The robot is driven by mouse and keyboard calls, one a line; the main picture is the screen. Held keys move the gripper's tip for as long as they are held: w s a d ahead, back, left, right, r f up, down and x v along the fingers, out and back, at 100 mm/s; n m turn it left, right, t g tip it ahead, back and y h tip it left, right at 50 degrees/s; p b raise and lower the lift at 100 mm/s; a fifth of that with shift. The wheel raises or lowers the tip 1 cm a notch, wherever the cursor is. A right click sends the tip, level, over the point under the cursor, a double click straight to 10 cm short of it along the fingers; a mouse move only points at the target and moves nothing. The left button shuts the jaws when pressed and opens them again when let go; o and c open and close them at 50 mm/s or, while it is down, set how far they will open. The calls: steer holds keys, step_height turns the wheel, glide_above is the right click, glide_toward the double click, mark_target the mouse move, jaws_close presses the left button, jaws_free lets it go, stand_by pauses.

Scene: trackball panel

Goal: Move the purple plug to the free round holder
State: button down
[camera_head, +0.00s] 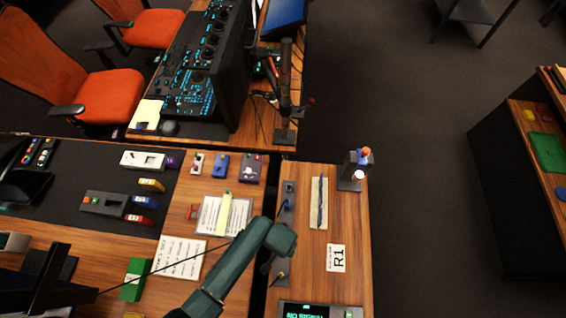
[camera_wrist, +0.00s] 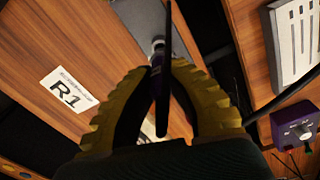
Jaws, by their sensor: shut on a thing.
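In the wrist view my gripper (camera_wrist: 160,95) has its two yellow ribbed fingers closed around the purple plug (camera_wrist: 157,60). The plug's pale metal end (camera_wrist: 157,42) points away from me, toward a grey holder strip (camera_wrist: 133,12). A long dark piece crosses in front of the plug and hides part of it. I cannot tell whether the plug's end touches the strip. There my green arm hides the gripper and the held plug. I cannot make out which holder is free.
A sheet marked R1 (camera_head: 336,258) lies on the right table. A tray with a blue rod (camera_head: 320,203) and a small dark stand (camera_head: 352,172) are behind it. A purple box with a knob (camera_wrist: 293,128) and a white panel (camera_wrist: 293,40) are right in the wrist view.

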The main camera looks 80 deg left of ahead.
steer(key=shift+f+b, duration=1.05)
steer(key=shift+f, duration=0.6)
steer(key=c, duration=1.2)
jaws_free()
steer(key=shift+o, duration=0.2)
step_height(320, 180, up, 12)
steer(key=shift+s+d, duration=0.1)
